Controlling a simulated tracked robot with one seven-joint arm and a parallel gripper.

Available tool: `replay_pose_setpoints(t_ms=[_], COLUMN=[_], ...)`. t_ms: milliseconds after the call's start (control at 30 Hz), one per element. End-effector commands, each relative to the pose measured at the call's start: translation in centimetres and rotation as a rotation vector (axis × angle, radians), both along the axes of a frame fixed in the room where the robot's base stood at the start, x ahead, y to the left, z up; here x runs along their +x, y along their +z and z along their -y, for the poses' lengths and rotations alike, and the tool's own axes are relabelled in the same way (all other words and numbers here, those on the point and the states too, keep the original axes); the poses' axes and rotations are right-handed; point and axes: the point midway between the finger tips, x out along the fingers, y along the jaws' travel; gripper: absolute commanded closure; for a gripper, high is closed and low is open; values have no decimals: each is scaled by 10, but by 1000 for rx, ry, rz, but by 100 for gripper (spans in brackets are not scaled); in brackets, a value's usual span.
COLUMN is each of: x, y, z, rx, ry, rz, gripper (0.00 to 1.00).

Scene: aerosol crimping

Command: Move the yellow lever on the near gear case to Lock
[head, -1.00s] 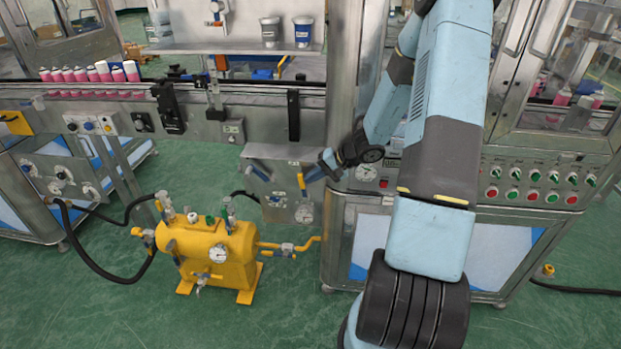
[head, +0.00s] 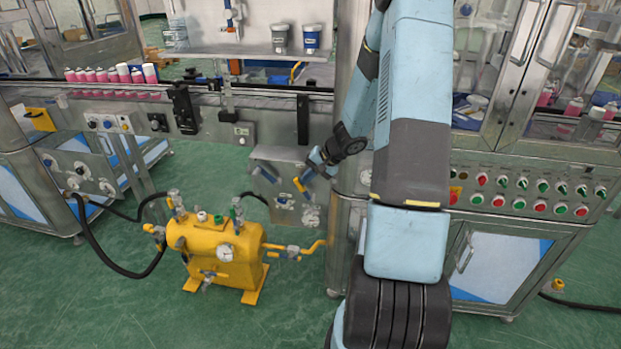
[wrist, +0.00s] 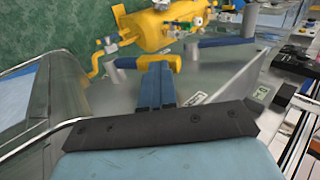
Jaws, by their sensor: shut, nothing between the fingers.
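The near gear case is a grey metal box (head: 268,155) beside the steel cabinet, behind the yellow tank. Its yellow lever (head: 299,185) leans with its top to the left; in the wrist view the lever (wrist: 160,61) lies right at my fingertips. A blue handle (head: 266,174) sits on the case left of it. My gripper (head: 308,172) is shut and empty, its blue fingers (wrist: 160,85) pointing at the lever from the upper right. Fingers and lever look to be touching or nearly so. The Lock marking cannot be read.
The yellow tank (head: 215,243) with valves and hoses stands on the green floor in front left. The steel cabinet with buttons (head: 530,195) is close on the right. A conveyor with pink cans (head: 110,76) runs behind the case.

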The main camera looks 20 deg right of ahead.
Motion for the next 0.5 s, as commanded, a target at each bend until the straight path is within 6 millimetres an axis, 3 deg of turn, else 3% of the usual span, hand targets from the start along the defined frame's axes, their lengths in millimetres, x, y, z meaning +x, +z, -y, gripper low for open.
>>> replay_pose_setpoints(t_ms=[267,500], x=[-8,-22], y=[10,42], z=[12,35], rx=[1,-2], ry=[5,7], rz=[1,3], gripper=[100,100])
